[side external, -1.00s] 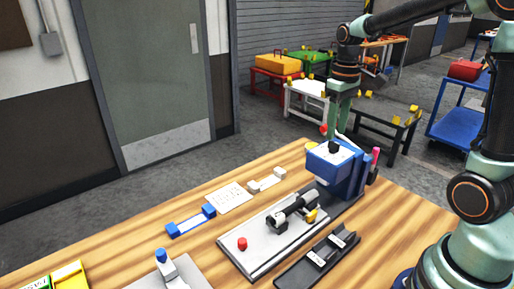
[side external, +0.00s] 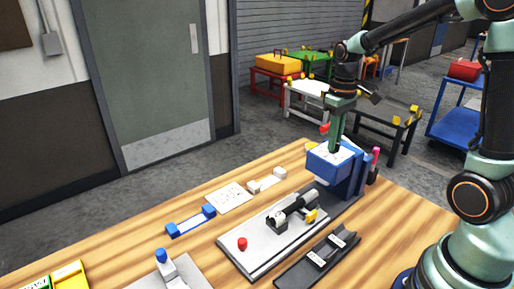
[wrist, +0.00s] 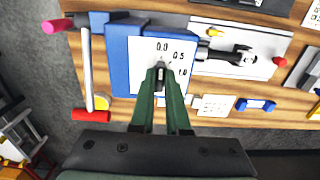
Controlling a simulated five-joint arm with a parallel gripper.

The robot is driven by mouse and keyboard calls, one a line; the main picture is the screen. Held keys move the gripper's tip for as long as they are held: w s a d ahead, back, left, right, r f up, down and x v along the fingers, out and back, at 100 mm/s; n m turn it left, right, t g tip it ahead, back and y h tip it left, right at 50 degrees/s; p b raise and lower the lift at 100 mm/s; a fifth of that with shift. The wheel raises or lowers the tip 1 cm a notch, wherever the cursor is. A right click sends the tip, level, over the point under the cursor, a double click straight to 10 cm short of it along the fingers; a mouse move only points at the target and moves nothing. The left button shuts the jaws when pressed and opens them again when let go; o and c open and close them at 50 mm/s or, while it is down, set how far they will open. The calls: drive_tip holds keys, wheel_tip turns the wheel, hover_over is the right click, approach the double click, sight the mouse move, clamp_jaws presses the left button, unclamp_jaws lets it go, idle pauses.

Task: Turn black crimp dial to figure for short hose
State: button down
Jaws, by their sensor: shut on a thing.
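The blue crimp press (side external: 330,166) stands at the right of the wooden table, with a white dial face on top. In the wrist view, the dial face (wrist: 148,50) carries the figures 0.0, 0.5 and 1.0. My gripper (wrist: 160,72) is shut on the black crimp dial (wrist: 160,80), which is mostly hidden between the fingers. Its pointer is too small to read against a figure. In the side view my gripper (side external: 335,151) points down onto the press top. A black hose piece (side external: 298,207) lies on the grey plate beside the press.
A black tray (side external: 290,272) with white labels lies in front of the grey plate (side external: 232,256), which has a red knob (side external: 242,244). A white card (side external: 228,197) and a blue-ended piece (side external: 190,221) lie behind. A red-ended lever (wrist: 88,75) is beside the press.

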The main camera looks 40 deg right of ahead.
drive_tip(key=m, duration=0.4)
drive_tip(key=shift+m, duration=2.3)
drive_tip(key=c, duration=0.9)
unclamp_jaws()
drive_tip(key=shift+r, duration=0.1)
wheel_tip(320, 180, up, 12)
